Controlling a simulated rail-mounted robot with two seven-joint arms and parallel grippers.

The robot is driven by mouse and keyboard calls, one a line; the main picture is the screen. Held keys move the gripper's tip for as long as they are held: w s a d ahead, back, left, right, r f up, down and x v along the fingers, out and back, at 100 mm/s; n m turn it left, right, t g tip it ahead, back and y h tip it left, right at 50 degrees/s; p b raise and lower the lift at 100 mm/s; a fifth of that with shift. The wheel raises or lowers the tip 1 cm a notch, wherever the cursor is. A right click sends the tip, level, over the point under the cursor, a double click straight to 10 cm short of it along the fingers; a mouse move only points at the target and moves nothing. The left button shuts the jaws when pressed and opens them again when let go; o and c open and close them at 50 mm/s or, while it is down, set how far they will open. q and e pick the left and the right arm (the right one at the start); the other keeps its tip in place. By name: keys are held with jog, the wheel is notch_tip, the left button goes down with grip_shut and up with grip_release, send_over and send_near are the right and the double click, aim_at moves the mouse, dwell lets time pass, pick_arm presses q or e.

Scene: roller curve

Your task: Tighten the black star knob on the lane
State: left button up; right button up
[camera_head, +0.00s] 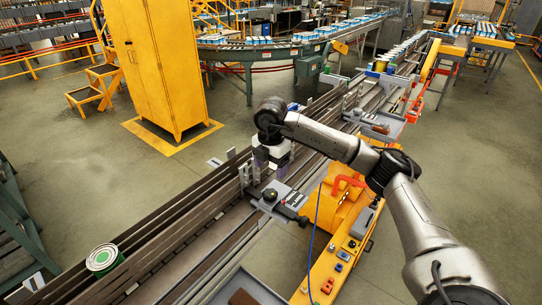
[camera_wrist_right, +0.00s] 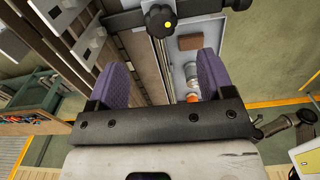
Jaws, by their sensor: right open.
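My left gripper is not in view.
A green-and-white can (camera_head: 103,259) stands on the lane at lower left. A yellow machine (camera_head: 340,235) with buttons stands right of the lane. A yellow cabinet (camera_head: 155,65) stands behind. Slatted side rails (camera_head: 165,215) run along the lane near the gripper.

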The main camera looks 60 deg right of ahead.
jog(key=shift+r, duration=2.2)
